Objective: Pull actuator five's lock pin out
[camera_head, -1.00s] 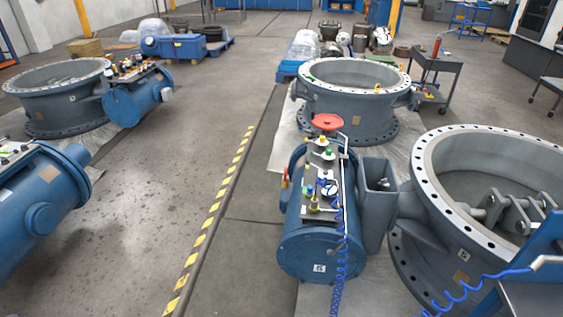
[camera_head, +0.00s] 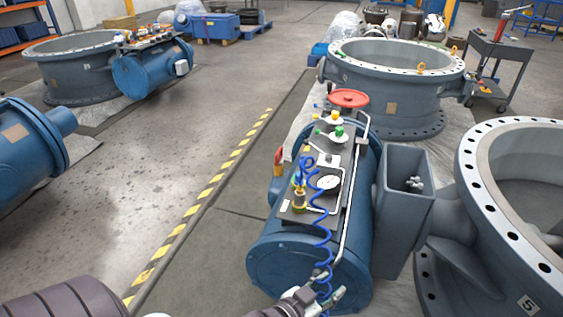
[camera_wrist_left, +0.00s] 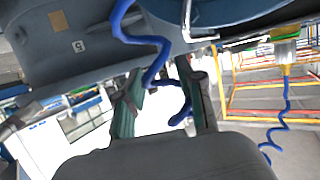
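Actuator five appears to be the blue cylinder (camera_head: 290,262) in the middle of the head view, beside the valve body marked 5 (camera_head: 490,250). Its top panel carries a gauge (camera_head: 327,182), small fittings and a red handwheel (camera_head: 348,98). A red-and-yellow handle (camera_head: 278,163) stands at its left side. A small grey pin-like part (camera_head: 413,183) shows in the bracket box. I cannot tell which part is the lock pin. My left gripper (camera_head: 322,290) is low in front of the cylinder's near end. Its fingers (camera_wrist_left: 160,95) are apart, with blue coiled hose showing between them.
The blue coiled hose (camera_head: 322,232) hangs from the panel down past my left gripper. Another valve (camera_head: 395,90) stands behind, and a tool cart (camera_head: 497,60) at the back right.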

